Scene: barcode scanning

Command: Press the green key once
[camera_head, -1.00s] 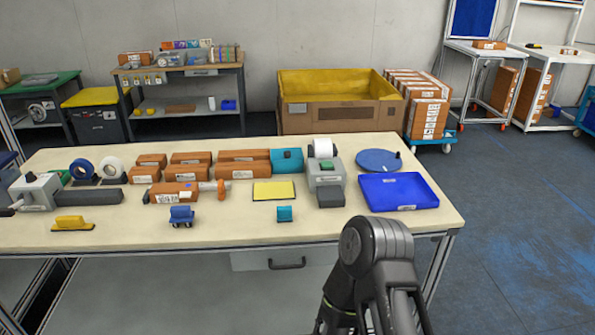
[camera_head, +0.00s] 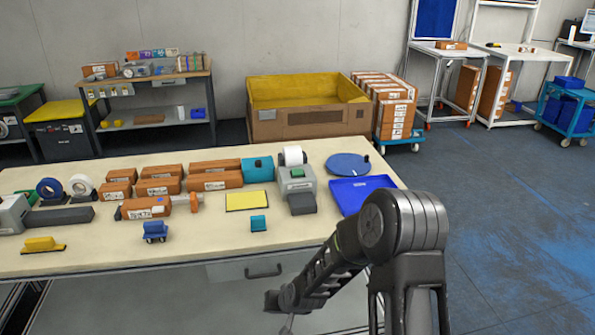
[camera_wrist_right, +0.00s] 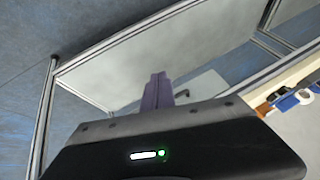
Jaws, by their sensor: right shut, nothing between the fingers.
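The green key (camera_head: 297,172) is on top of a grey label printer (camera_head: 294,184) with a white paper roll, near the right part of the table in the head view. My right arm reaches in at the lower right of the head view, in front of the table's front edge. In the right wrist view my right gripper (camera_wrist_right: 157,92) is shut and empty, with its fingers together. It is away from the printer and the key, which do not show in the wrist view. My left gripper is in neither view.
A blue tray (camera_head: 346,196) and a round blue disc (camera_head: 348,164) lie right of the printer. A yellow pad (camera_head: 247,201), a teal block (camera_head: 258,223) and brown boxes (camera_head: 217,181) lie left of it. The drawer (camera_head: 262,270) is under the tabletop.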

